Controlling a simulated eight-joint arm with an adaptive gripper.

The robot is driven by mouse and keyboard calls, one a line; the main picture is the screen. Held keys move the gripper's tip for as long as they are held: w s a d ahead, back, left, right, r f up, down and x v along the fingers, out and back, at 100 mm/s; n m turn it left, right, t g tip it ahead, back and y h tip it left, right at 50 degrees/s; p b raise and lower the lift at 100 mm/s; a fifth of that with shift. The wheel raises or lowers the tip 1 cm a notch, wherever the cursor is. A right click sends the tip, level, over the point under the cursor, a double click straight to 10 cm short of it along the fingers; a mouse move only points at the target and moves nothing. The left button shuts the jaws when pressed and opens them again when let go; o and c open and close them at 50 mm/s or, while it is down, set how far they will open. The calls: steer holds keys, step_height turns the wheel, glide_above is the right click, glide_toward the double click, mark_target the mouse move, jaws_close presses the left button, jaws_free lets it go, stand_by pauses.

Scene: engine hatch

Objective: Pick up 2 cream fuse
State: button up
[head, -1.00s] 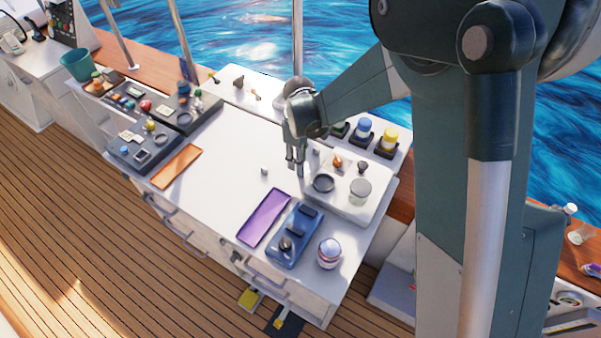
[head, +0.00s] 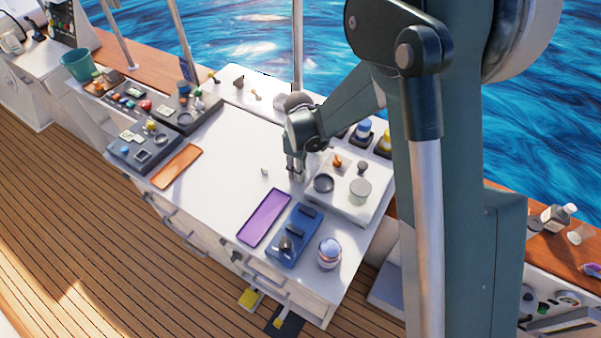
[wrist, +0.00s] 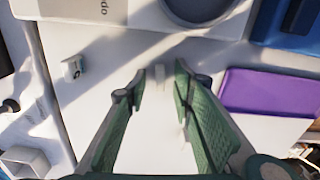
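My gripper (wrist: 161,84) points down over the white worktop, left of the white panel in the head view (head: 296,177). In the wrist view its green-padded fingers are open, with a gap between the tips. In the head view the gripper hides that spot. Another small cream fuse-like piece (head: 264,171) stands on the worktop, left of the gripper and above the purple tray. In the wrist view, a small whitish block with a dark mark (wrist: 73,67) sits left of the fingers.
The purple tray (head: 263,218) and blue switch unit (head: 295,235) lie below the gripper in the head view. The white panel (head: 341,202) with round fittings is close on the right. An orange tray (head: 177,166) lies left. The worktop between is largely clear.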

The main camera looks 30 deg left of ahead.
steer(key=c, duration=0.8)
steer(key=shift+r, duration=0.1)
steer(key=shift+r, duration=4.9)
